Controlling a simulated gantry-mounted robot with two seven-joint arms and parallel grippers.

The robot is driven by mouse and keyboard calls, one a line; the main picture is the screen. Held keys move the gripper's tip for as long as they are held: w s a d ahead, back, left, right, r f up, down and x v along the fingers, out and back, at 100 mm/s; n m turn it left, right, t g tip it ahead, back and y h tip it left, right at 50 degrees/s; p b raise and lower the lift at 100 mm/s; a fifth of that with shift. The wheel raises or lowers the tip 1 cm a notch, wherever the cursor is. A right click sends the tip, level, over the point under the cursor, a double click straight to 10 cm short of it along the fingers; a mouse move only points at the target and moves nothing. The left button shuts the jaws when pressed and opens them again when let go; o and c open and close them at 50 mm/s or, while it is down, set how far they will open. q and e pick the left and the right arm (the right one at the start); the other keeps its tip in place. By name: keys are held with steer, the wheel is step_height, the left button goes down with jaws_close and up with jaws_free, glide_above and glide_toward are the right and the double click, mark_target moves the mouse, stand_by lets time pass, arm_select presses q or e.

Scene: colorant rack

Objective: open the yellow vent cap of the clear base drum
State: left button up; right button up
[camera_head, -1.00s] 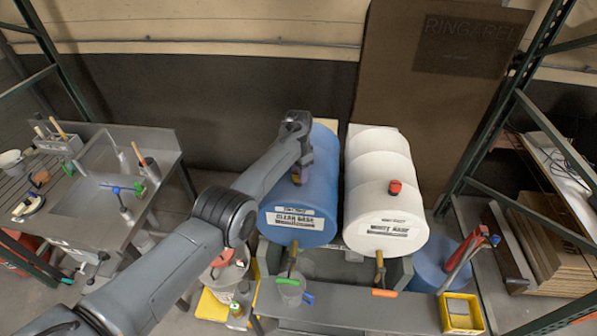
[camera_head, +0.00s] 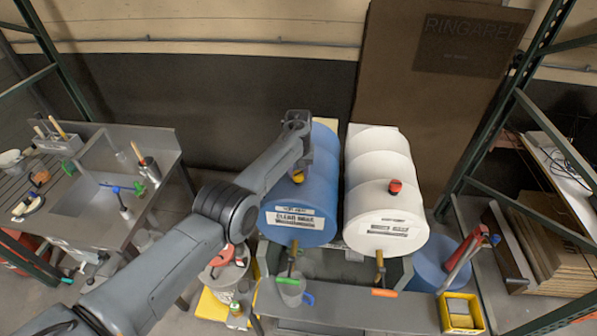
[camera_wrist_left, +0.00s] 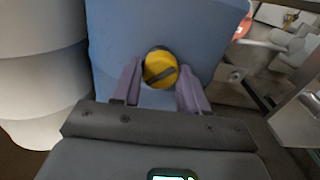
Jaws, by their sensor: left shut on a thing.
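The clear base drum (camera_head: 319,197) is blue, lies on its side, and has a "CLEAR BASE" label on its front end. Its yellow vent cap (camera_head: 298,177) sits on top of the drum. In the left wrist view the cap (camera_wrist_left: 160,67) is round, with a dark bar across it. My left gripper (camera_wrist_left: 159,80) is shut on the cap, one purple finger on each side. In the head view my left gripper (camera_head: 302,163) reaches down onto the drum top and partly hides the cap. My right gripper is not in view.
The white base drum (camera_head: 375,160) with a red cap (camera_head: 395,187) lies close on the right. A sink bench (camera_head: 75,205) stands at the left. A yellow bin (camera_head: 460,312) is at the front right. Green rack posts stand at both sides.

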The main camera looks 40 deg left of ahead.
mark_target(298, 174)
arm_select(q)
steer(key=n+b, duration=0.1)
steer(key=n, duration=0.3)
steer(key=shift+n, duration=0.3)
steer(key=shift+n+b, duration=0.45)
steer(key=shift+n, duration=1.55)
steer(key=o, duration=1.1)
steer(key=shift+c, duration=0.2)
steer(key=shift+r, duration=0.1)
step_height(298, 174, up, 11)
